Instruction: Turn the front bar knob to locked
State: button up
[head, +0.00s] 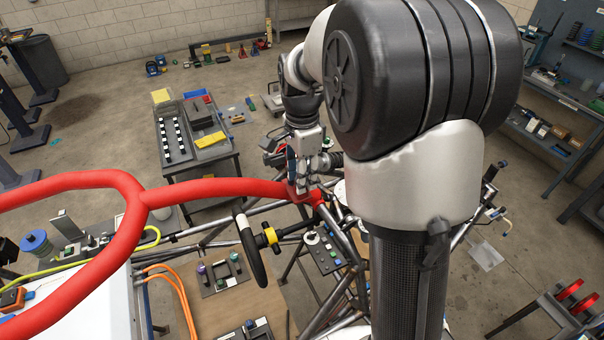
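My gripper (301,182) points down at the right end of the red padded bar (215,188), by the joint where it meets the bare metal tubes. Its fingers are small and partly overlapped by its own body, so I cannot tell whether they are open or shut, or whether they touch anything. I cannot clearly make out a knob at the fingertips; the spot is largely hidden by the gripper. A dark panel (325,252) with a round white dial (313,238) sits lower on the chassis, below the gripper and apart from it.
A black steering wheel (250,250) with a yellow hub stands left of the dial panel. Metal chassis tubes (345,300) run around it. A cart with trays (193,135) stands behind. A workbench (555,110) is at the right. Open concrete floor lies between.

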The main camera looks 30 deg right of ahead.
jog(key=c, duration=0.6)
jog(key=shift+n, duration=0.3)
jog(key=n, duration=0.3)
jog(key=shift+w+n, duration=0.1)
jog(key=shift+n, duration=0.3)
jog(key=n, duration=0.3)
jog(key=shift+n+p, duration=0.3)
jog(key=shift+p, duration=0.1)
jog(key=n, duration=0.5)
jog(key=shift+w+a, duration=0.1)
jog(key=shift+n, duration=2.4)
